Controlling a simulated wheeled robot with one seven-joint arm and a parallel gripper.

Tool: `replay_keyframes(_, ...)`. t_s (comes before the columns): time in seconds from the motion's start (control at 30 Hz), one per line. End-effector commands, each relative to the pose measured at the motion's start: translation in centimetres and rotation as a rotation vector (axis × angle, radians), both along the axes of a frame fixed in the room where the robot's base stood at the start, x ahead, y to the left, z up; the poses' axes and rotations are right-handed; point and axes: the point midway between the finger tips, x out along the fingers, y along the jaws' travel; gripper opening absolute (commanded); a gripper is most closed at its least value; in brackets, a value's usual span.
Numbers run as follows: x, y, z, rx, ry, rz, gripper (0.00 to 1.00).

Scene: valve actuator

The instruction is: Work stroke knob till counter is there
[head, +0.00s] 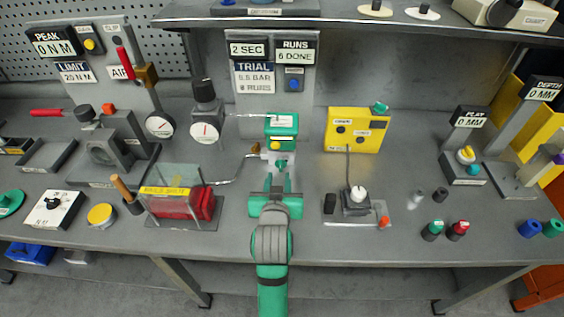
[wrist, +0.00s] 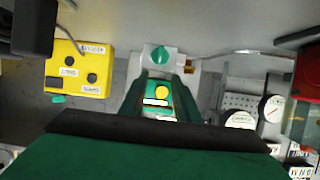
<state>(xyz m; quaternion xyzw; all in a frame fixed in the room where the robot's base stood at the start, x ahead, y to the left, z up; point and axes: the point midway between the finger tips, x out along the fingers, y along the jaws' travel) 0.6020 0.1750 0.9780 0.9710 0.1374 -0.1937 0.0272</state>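The counter sign (head: 295,51) on the back panel reads RUNS 6 DONE. A sign (head: 249,49) beside it reads 2 SEC, above a TRIAL card (head: 254,77) that shows 5.5 BAR and a runs figure too small to read. Below stands the actuator, a green block (head: 282,124) with a yellow button (head: 275,145) and a green knob (head: 281,165). The knob also shows in the wrist view (wrist: 160,54). I cannot read which part is labelled stroke. My gripper (head: 277,181) is open in front of the knob, with a gap between its fingers; I cannot tell whether it touches the knob.
Two gauges (head: 205,131) and a clear guard with a red part (head: 180,205) stand left. A yellow box (head: 357,130) and a small plate with a lever (head: 355,208) stand right. A hose (head: 231,179) runs left of the actuator. A shelf (head: 350,22) overhangs the bench.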

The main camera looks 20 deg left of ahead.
Motion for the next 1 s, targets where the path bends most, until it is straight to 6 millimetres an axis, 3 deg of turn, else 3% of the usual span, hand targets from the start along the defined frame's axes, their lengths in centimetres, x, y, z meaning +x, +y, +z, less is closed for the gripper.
replay_keyframes(0.3, 5.1, 1.0, -2.1, -0.001, 0.001, -0.006, 0.29)
replay_keyframes(0.5, 7.3, 2.0, -3.2, 0.000, 0.001, -0.002, 0.29)
replay_keyframes(0.97, 8.4, 2.3, -3.6, 0.000, 0.000, -0.002, 0.29)
replay_keyframes(1.0, 8.3, 2.3, -3.6, 0.000, 0.000, -0.002, 0.22)
